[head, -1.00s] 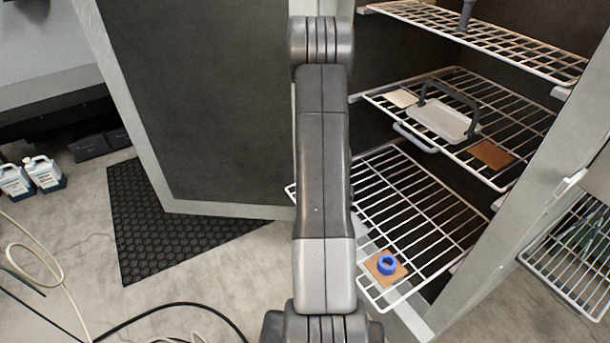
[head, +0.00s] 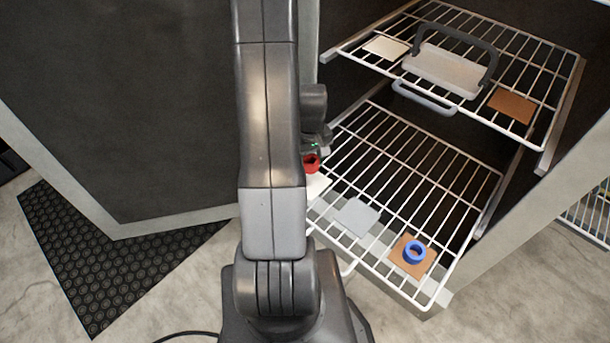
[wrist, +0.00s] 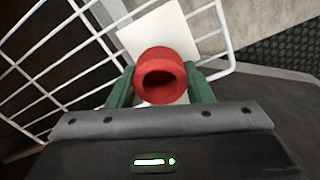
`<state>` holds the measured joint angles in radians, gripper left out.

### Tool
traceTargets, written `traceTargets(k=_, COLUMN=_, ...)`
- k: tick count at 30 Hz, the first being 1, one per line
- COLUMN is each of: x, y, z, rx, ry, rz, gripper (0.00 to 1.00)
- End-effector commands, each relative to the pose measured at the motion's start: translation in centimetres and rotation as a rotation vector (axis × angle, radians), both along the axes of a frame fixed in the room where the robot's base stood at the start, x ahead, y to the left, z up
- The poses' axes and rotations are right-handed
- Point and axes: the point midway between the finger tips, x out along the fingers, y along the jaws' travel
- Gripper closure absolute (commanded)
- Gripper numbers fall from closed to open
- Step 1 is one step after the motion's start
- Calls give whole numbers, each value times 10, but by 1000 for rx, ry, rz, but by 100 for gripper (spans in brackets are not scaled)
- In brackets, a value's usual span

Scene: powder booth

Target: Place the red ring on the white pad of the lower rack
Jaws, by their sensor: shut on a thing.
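The red ring (wrist: 162,72) is held between the two green fingers of my gripper (wrist: 161,88) in the wrist view. The ring also shows in the head view (head: 311,163), just right of my arm. The white pad (wrist: 180,28) lies on the lower rack (wrist: 82,62), behind and partly under the ring in the wrist view. In the head view the white pad (head: 317,186) shows just below the ring, partly hidden by my arm. I cannot tell whether the ring touches the pad.
The lower rack (head: 400,147) also bears a grey pad (head: 356,217) and a brown pad (head: 399,262) with a blue ring (head: 414,252) on it. The upper rack (head: 545,50) holds a handled grey tray (head: 445,70), a white pad (head: 386,48) and a brown pad (head: 511,106).

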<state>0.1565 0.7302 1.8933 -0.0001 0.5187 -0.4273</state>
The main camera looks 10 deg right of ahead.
Motion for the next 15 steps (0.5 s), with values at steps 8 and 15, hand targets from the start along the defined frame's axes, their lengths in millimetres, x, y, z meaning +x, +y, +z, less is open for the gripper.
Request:
traceTargets(k=8, x=0, y=0, z=-29, rx=0, ry=1, rz=0, gripper=79)
traceTargets(k=15, x=0, y=1, z=-59, rx=0, ry=2, rz=-1, gripper=79)
